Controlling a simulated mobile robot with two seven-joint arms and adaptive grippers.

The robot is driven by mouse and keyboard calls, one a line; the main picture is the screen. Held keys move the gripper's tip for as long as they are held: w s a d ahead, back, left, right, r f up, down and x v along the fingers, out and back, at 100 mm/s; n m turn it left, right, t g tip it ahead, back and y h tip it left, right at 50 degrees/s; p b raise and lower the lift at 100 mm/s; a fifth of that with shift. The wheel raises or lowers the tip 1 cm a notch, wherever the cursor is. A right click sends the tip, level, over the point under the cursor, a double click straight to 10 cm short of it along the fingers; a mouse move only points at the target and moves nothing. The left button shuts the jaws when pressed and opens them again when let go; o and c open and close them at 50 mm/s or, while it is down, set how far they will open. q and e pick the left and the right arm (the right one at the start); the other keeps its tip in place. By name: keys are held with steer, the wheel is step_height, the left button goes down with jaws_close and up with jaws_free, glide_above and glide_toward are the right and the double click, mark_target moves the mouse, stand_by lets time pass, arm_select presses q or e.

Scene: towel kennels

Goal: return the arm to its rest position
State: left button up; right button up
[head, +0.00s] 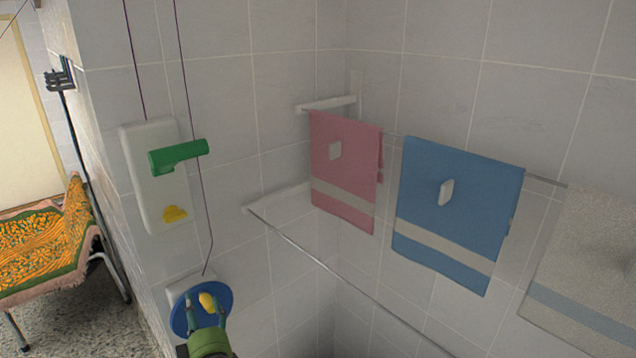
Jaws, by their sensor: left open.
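My left gripper (206,317) reaches up from the bottom edge, left of centre. Its two teal fingers are spread apart. A round blue disc (181,318) on the wall lies beyond them, with a yellow knob (207,301) showing between the fingertips. I cannot tell whether the fingers touch the disc or the knob. Nothing is clearly held. My right gripper is not in view.
A white wall panel (150,205) with a green handle (178,156) and cords stands above. An empty rail (340,277) runs right of the gripper. Pink (345,165), blue (458,205) and beige (590,270) towels hang behind. A chair (45,250) stands left.

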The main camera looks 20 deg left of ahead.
mark_target(213, 310)
arm_select(q)
steer(key=shift+n+g+h, duration=0.4)
steer(key=shift+n, duration=0.5)
steer(key=w, duration=0.1)
steer(key=w+f, duration=0.2)
steer(key=w, duration=0.1)
steer(key=shift+a, duration=0.15)
steer(key=shift+w+f, duration=0.2)
steer(key=shift+w, duration=0.3)
steer(key=shift+w+f, duration=0.15)
steer(key=shift+w, duration=0.35)
steer(key=shift+w+f, duration=0.1)
steer(key=shift+w, duration=0.25)
steer(key=shift+d, duration=0.2)
